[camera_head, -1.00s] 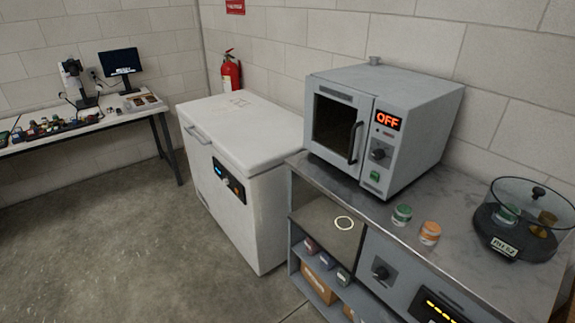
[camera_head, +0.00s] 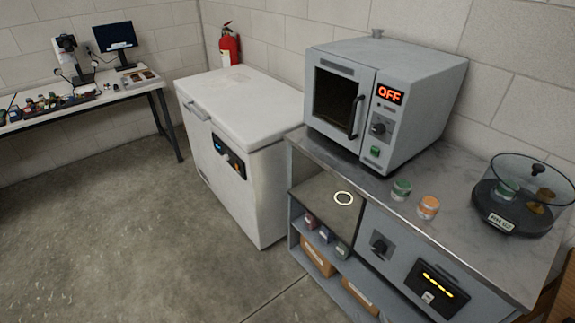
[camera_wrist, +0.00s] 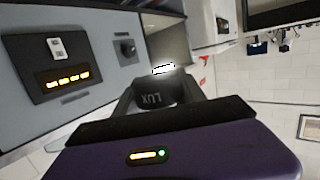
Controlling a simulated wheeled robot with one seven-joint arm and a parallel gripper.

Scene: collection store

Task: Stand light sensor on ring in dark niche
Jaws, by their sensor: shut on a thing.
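The light sensor (camera_wrist: 152,93) is a dark block marked LUX in the wrist view. My gripper (camera_wrist: 156,99) is shut on it, with dark fingers on either side. The sensor's far side is hidden. A small bright white patch (camera_wrist: 163,69) shows just beyond it; I cannot tell whether this is part of the sensor or the ring. The niche also shows in the wrist view (camera_wrist: 168,38), beyond the sensor. My gripper is out of the head view.
A panel with a knob (camera_head: 380,247) and a yellow-lit display (camera_head: 437,285) is right of the niche. The oven (camera_head: 385,100), two small jars and a round covered case (camera_head: 520,200) stand on the counter. A white chest freezer (camera_head: 240,150) is left; floor before it is clear.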

